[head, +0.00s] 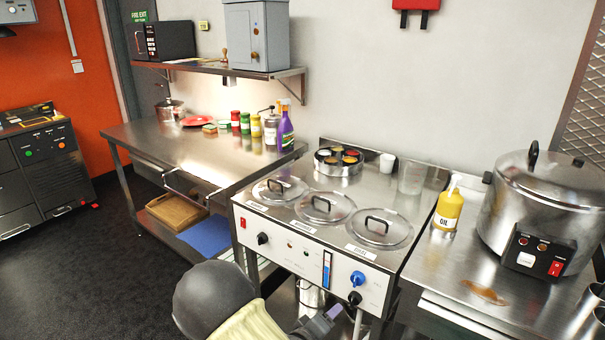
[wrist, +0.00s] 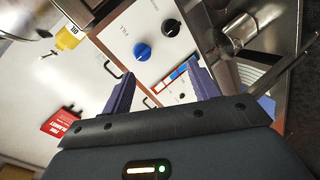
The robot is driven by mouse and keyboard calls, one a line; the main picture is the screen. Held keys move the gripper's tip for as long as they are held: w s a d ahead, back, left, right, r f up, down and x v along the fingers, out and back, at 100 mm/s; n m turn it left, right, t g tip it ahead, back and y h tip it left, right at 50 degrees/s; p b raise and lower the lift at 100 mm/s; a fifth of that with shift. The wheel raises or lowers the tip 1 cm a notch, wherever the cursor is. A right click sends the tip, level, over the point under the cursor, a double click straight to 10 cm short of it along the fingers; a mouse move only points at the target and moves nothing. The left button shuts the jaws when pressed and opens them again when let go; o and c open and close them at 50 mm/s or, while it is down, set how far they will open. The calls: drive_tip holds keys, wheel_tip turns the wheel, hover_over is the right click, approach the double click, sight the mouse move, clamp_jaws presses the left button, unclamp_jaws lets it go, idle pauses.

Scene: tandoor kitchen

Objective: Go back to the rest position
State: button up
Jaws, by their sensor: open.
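My gripper (wrist: 160,84) is open in the wrist view, its two purple fingers spread with nothing between them. It faces the white front panel (wrist: 125,35) of the steel warmer, with a blue knob (wrist: 142,51) and a black knob (wrist: 171,27) beyond the fingers. In the head view my gripper (head: 318,325) is partly visible at the bottom edge, low in front of the warmer's panel (head: 305,262). The rest of it is cut off or hidden there. The distance from fingers to panel is hard to tell.
The warmer holds three lidded wells (head: 325,207). A yellow oil bottle (head: 447,211) and a large steel cooker (head: 545,205) stand to its right. A steel table (head: 170,143) with jars and a purple spray bottle (head: 286,130) is at left. Dark floor (head: 95,250) is open at lower left.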

drive_tip(key=s+d+r+m+g+y+p, duration=0.3)
drive_tip(key=s+r, duration=0.5)
drive_tip(key=r, duration=0.3)
drive_tip(key=s+d+r+m+g+y+p, duration=0.3)
drive_tip(key=s+d+r+g+y+p, duration=0.2)
drive_tip(key=s+r, duration=0.3)
wheel_tip(320, 180, up, 3)
drive_tip(key=shift+s+d+m+g+p, duration=0.3)
drive_tip(key=shift+s+d+g+p, duration=0.05)
drive_tip(key=shift+d+g+p, duration=0.1)
idle(1.1)
